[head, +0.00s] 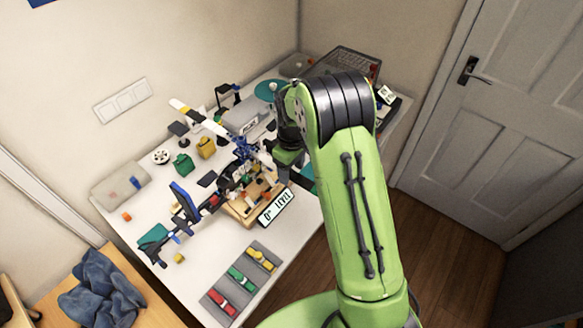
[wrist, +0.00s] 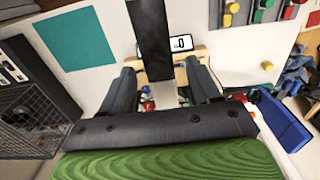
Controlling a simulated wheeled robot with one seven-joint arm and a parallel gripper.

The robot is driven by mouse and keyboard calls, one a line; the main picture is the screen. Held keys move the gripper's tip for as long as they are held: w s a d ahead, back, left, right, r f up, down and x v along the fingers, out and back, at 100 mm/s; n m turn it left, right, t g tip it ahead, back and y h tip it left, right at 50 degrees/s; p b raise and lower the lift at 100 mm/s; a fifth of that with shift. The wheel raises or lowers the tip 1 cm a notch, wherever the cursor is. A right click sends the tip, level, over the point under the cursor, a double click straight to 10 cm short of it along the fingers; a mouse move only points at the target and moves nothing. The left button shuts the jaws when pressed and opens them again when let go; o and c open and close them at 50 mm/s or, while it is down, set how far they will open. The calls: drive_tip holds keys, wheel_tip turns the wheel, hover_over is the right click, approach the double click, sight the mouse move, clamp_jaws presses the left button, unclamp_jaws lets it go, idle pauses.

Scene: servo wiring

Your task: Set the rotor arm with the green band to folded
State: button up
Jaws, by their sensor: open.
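A multi-armed rotor model (head: 243,150) stands on the white table, with a white-and-yellow arm (head: 198,117), a blue arm (head: 184,197) and a dark arm (head: 265,158) spreading from its hub. My gripper (wrist: 160,75) is open, and its two dark fingers are spread apart. In the wrist view a long dark bar (wrist: 150,38), seemingly the dark rotor arm, runs down between the fingers. I cannot tell whether they touch it. I cannot make out a green band on any rotor arm. In the head view my arm hides the fingertips and part of the model.
A "0° LEVEL" sign (head: 276,207) stands at the wooden base's front. A grey strip with red, green and yellow pieces (head: 242,281) lies at the table's front. Green and yellow blocks (head: 206,148) lie behind the model. A dark mesh crate (head: 345,64) stands at the back right.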

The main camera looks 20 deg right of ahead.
drive_tip(key=shift+c, duration=0.4)
clamp_jaws()
